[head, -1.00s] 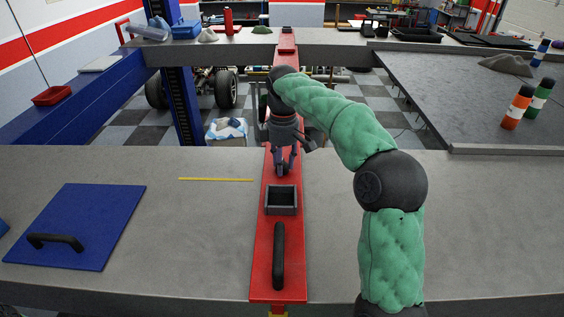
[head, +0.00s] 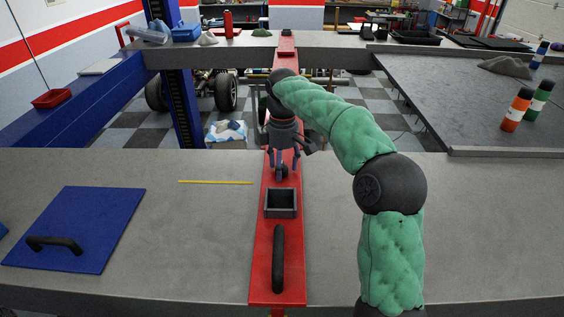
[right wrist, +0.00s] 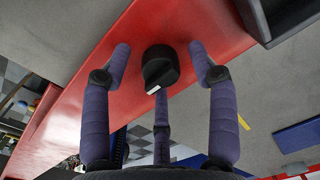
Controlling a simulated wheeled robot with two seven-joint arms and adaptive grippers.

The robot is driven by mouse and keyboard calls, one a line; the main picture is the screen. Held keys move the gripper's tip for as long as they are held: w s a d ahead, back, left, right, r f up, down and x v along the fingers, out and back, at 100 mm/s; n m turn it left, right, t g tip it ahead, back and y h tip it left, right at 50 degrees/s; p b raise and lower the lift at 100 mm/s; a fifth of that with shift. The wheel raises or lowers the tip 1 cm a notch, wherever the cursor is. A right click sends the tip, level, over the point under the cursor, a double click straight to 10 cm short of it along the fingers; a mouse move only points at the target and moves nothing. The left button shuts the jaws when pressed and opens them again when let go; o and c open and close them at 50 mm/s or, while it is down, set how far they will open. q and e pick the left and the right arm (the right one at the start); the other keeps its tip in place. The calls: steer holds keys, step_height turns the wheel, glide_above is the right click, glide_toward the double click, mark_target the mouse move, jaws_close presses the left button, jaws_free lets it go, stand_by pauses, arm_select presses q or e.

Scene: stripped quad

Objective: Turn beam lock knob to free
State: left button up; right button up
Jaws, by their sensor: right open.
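The beam lock knob is a round black knob (right wrist: 160,66) with a pale pointer mark on its edge, on the red beam (right wrist: 90,110). In the right wrist view the mark points to the bottom and slightly left. My right gripper (right wrist: 160,58) is open, with two fingers on either side of the knob and a third below it in the picture. Gaps show between the side fingers and the knob. In the head view the right gripper (head: 282,165) is over the red beam (head: 265,235), with the dark knob (head: 282,171) small between its fingers. My left gripper is not in view.
A dark square open box (head: 281,214) and a black handle (head: 278,258) are on the beam nearer me. A blue plate (head: 75,215) with a black handle lies at the left. A yellow strip (head: 215,182) lies left of the beam. The grey bench is clear right of the beam.

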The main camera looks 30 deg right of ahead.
step_height(320, 180, up, 12)
steer(key=shift+w+d, duration=0.25)
stand_by(0.4)
steer(key=shift+f, duration=0.1)
stand_by(0.3)
